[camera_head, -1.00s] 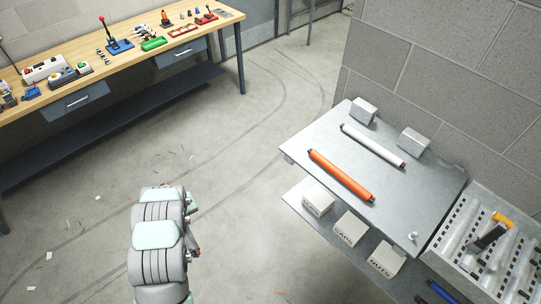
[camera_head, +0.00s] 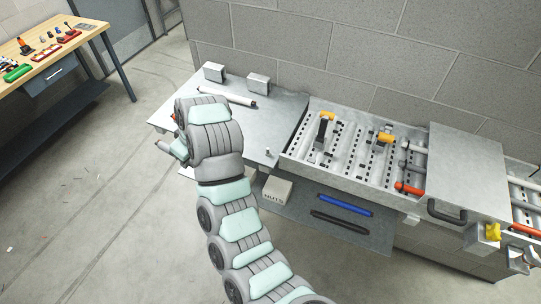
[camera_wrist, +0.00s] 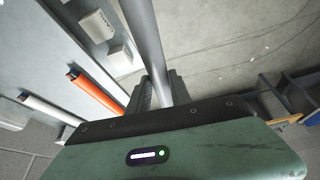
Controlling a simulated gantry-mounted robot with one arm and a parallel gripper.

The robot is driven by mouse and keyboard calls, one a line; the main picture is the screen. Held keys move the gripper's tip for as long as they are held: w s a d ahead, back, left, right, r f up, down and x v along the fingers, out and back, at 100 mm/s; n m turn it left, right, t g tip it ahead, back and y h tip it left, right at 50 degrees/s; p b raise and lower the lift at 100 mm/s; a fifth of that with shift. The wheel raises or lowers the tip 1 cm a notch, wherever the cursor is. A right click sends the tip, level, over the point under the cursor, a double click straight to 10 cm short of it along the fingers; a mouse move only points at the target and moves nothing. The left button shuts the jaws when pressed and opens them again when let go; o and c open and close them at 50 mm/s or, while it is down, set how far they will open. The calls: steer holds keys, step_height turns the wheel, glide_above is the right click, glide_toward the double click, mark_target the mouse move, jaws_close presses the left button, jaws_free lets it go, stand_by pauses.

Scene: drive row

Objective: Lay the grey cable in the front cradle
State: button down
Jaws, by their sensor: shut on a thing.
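My gripper (camera_wrist: 163,85) is shut on a grey, tube-like cable (camera_wrist: 146,35) in the wrist view. The cable runs between the two fingers and out past the top edge of that view. In the head view my arm hides the gripper and most of what it holds, at the left end of the steel bench. The open metal tray (camera_head: 345,150), with slotted rails, is right of my arm. It holds black-and-orange clamps (camera_head: 325,125) and short grey and orange lengths at its right end. I cannot tell which part is the front cradle.
An orange tube (camera_wrist: 95,93) and a white tube (camera_wrist: 45,108) lie on the bench. White blocks (camera_head: 258,84) stand at its back. The lower shelf holds a labelled box (camera_head: 277,190), a blue tube (camera_head: 345,205) and a black one. A block wall (camera_head: 350,50) closes the back.

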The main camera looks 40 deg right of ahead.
steer(key=s+d+r, duration=0.2)
steer(key=d+r, duration=0.1)
steer(key=d, duration=0.9)
step_height(320, 180, up, 10)
steer(key=n, duration=0.2)
glide_above(340, 166)
steer(key=s, duration=0.1)
steer(key=f+p, duration=0.1)
steer(key=f, duration=0.5)
steer(key=f+p, duration=0.1)
steer(key=f, duration=0.5)
steer(key=f+p, duration=0.1)
steer(key=f, duration=0.6)
steer(key=shift+s+d, duration=0.2)
steer(key=shift+d, duration=0.1)
steer(key=shift+f, duration=0.45)
steer(key=shift+f, duration=0.15)
steer(key=c, duration=1.2)
jaws_free()
